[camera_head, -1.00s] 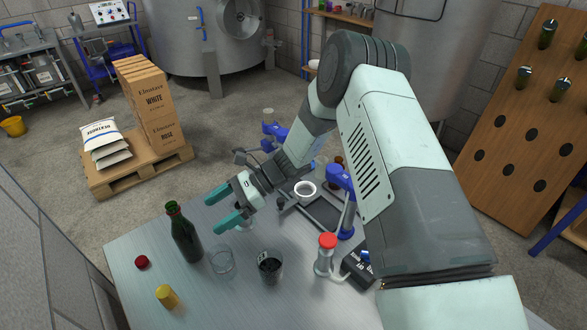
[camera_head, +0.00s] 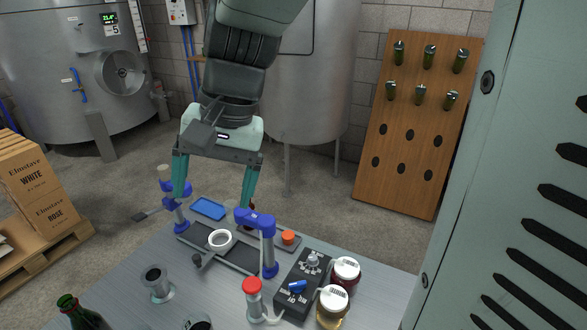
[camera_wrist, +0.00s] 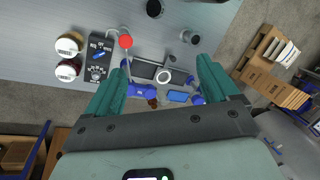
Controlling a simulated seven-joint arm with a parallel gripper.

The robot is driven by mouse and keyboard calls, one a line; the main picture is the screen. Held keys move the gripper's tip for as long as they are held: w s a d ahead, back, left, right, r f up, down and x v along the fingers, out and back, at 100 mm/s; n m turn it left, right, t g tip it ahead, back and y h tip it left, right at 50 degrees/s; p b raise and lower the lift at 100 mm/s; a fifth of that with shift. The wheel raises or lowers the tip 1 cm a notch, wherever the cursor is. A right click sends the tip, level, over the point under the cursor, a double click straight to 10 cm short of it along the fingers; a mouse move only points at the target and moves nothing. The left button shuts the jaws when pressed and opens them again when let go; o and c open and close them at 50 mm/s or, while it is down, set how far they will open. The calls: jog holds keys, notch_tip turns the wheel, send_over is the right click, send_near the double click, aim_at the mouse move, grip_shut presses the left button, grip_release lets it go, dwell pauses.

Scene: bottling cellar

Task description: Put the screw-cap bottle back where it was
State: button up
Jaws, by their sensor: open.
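A dark green bottle (camera_head: 78,312) stands upright at the lower left edge of the head view, cut off by the frame. Its neck has a reddish band. I cannot tell for sure that it is the screw-cap bottle. My gripper (camera_head: 214,190) is open and empty, pointing down at the table's back edge, well away from the green bottle. In the wrist view, my gripper (camera_wrist: 160,75) has its two fingers wide apart. A small brown object (camera_wrist: 152,103) shows beyond them, partly hidden in the head view by a finger.
A dark tray with a white ring (camera_head: 220,240), a blue-headed stand (camera_head: 268,245), a red-topped dispenser (camera_head: 252,298), a black box (camera_head: 302,284) and two jars (camera_head: 333,306) crowd the table. A pegged board (camera_head: 420,125) stands behind.

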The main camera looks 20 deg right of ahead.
jog(key=s+d+r+n+t+h, duration=0.2)
jog(key=s+d+r+t, duration=0.3)
jog(key=s+d, duration=0.5)
jog(key=shift+s+r+n+h, duration=0.4)
jog(key=shift+s+h, duration=0.1)
jog(key=shift+h, duration=0.2)
